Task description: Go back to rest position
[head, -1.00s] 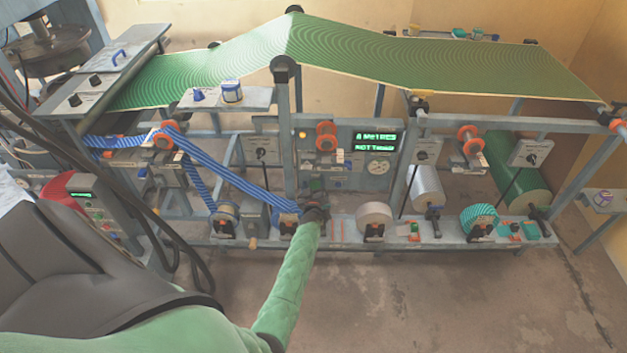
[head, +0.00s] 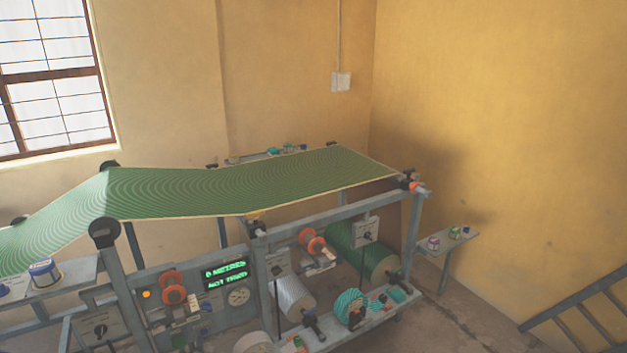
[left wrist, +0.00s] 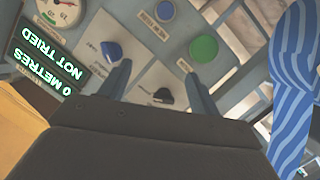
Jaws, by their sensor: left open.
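My left gripper (left wrist: 157,71) shows only in the left wrist view, its two dark fingers spread apart with nothing between them. Beyond the fingers is a grey panel with a blue knob (left wrist: 111,50), a green button (left wrist: 203,47) and a black knob (left wrist: 163,96). A blue striped band (left wrist: 292,90) hangs at the right of that view. The lit display (left wrist: 45,60) reads 0 METRES, NOT TRIED; it also shows in the head view (head: 226,274). Neither arm shows in the head view, and my right gripper is in no view.
The machine frame (head: 262,285) carries a sloping green patterned sheet (head: 230,190). Below are a green roll (head: 350,248), a silver roll (head: 293,297) and a teal striped roll (head: 350,308). A small side shelf (head: 450,242) and a railing (head: 580,308) stand at the right, with bare floor between.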

